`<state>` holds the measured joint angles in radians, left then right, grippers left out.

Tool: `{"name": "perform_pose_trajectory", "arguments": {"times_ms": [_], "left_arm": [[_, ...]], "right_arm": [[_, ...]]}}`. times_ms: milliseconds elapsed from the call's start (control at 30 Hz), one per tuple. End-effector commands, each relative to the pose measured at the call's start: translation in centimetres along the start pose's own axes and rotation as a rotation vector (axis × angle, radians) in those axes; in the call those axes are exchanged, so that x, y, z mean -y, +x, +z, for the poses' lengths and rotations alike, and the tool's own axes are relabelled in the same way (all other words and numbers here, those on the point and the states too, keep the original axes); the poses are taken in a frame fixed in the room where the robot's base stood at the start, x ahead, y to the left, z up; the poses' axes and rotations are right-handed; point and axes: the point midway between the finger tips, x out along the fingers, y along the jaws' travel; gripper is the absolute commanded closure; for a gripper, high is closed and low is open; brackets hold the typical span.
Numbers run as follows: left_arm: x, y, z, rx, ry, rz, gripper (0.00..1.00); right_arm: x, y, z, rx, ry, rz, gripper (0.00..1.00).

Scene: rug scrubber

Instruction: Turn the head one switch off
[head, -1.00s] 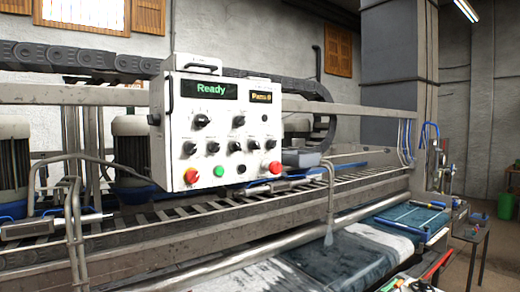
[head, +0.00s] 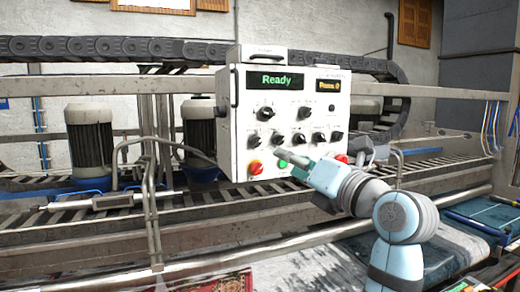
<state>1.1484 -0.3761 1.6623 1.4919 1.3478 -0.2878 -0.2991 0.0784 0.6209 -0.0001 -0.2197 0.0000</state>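The white control box (head: 237,110) hangs on the machine frame in the middle of the head view. Its left display (head: 276,80) reads "Ready" in green. Black rotary switches sit in two rows: an upper left switch (head: 265,112), an upper right switch (head: 304,112), and several in the lower row, such as the leftmost one (head: 254,140). Their labels are too small to read, so I cannot tell which is head one. My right gripper (head: 285,156) is in front of the box's lower part, near the lower row. Its finger opening is unclear. My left gripper is not in view.
Below the switches are a red knob (head: 255,167), a green button (head: 283,162) partly behind my gripper, and a red button (head: 341,158). A bent metal pipe (head: 150,190) stands left of the box. A rail (head: 200,262) crosses the front.

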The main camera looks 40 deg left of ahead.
Motion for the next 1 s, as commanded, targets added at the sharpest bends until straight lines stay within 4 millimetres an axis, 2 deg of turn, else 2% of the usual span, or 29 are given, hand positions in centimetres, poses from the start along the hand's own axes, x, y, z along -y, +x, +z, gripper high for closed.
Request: {"name": "perform_pose_trajectory", "arguments": {"times_ms": [33,167,267,500,600,800,1000], "left_arm": [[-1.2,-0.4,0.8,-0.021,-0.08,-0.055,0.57],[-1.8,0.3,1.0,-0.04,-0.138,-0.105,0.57],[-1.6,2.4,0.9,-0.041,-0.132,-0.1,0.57],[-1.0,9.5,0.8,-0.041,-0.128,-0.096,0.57],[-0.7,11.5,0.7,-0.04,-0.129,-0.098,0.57],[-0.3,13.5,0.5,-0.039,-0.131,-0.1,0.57],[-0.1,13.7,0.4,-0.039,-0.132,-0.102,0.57]], "right_arm": [[0.0,-0.3,0.0,0.0,0.0,0.0,1.0],[-0.1,-0.7,0.0,0.001,0.0,0.0,1.0],[-0.1,-1.3,0.1,0.004,0.0,0.0,1.0],[-0.4,-3.4,-0.2,0.003,-0.001,0.001,1.0],[-0.4,-3.8,-0.3,0.002,-0.001,0.001,1.0],[-0.4,-4.2,-0.3,0.002,-0.001,0.001,1.0],[-0.4,-4.1,-0.3,0.002,-0.001,0.001,1.0]]}}
